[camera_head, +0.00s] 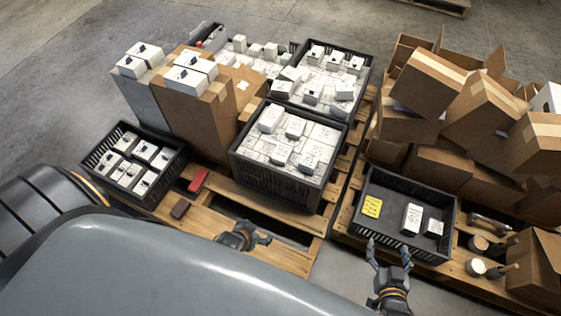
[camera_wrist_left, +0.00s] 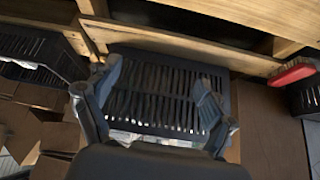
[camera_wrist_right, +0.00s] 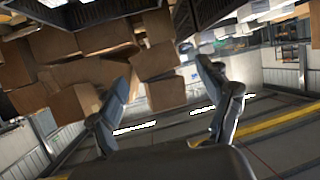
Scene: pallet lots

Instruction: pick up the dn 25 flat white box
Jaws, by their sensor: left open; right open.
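Many white boxes with dark marks stand in black crates in the head view; their print is too small to read, so I cannot tell which is the DN 25 flat one. Several lie on the packed middle crate (camera_head: 272,182), several in the left crate (camera_head: 101,181). The right crate (camera_head: 371,213) holds a white box (camera_head: 411,219), a smaller white box (camera_head: 433,228) and a yellow labelled item (camera_head: 371,207). My left gripper (camera_head: 250,235) is open and empty over the pallet's front. My right gripper (camera_head: 388,250) is open and empty near the right crate's front edge.
Tall cardboard boxes (camera_head: 188,117) bear white boxes at the back left. Brown cartons (camera_head: 428,82) are heaped at the right. A red item (camera_head: 198,181) and a brown block (camera_head: 180,208) lie on the wooden pallet (camera_head: 215,222). The right crate's floor is partly bare.

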